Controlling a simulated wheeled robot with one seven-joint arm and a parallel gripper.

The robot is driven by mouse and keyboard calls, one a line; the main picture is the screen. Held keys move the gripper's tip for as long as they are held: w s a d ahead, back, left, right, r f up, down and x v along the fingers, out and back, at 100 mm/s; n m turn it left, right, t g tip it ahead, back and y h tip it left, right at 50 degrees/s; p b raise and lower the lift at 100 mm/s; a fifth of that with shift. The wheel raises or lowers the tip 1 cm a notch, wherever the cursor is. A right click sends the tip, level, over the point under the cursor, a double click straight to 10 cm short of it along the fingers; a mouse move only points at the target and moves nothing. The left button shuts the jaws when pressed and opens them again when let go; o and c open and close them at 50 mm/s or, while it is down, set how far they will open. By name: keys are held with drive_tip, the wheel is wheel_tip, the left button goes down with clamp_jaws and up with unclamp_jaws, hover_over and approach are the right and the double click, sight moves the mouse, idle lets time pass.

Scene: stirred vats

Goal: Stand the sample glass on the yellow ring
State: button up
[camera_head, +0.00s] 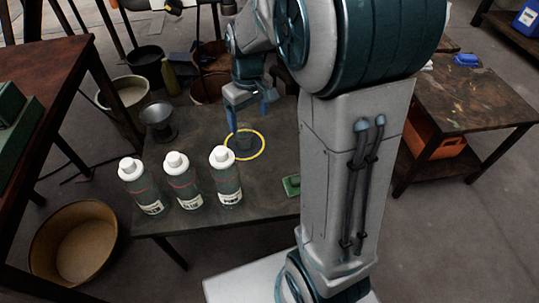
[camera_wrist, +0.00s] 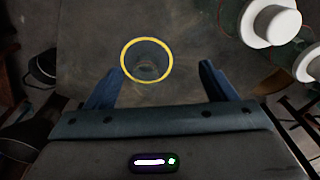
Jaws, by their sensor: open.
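The yellow ring (camera_head: 261,152) lies flat on the dark table. It also shows ahead of my fingers in the wrist view (camera_wrist: 123,62). The sample glass (camera_head: 243,143), dark and see-through, stands upright inside the ring in the head view. In the wrist view I look down into the glass (camera_wrist: 148,68), and its outline nearly fills the ring. My gripper (camera_head: 248,122) is open above and behind the glass, its blue fingers apart. In the wrist view my gripper (camera_wrist: 157,70) holds nothing, and its fingertips are spread to either side of the glass, without visible contact.
Three white-capped bottles (camera_head: 183,180) stand at the table's front left (camera_head: 190,225). A grey metal cup on a foot (camera_head: 157,117) stands at the left edge. A green block (camera_head: 292,186) lies at the front right. Buckets (camera_head: 75,245) stand on the floor around.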

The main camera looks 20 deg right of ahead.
drive_tip(key=s+r+m, duration=0.1)
drive_tip(key=s+m, duration=0.2)
drive_tip(key=s, duration=1.4)
drive_tip(key=shift+r+m+t, duration=0.15)
drive_tip(key=shift+m+t, duration=0.25)
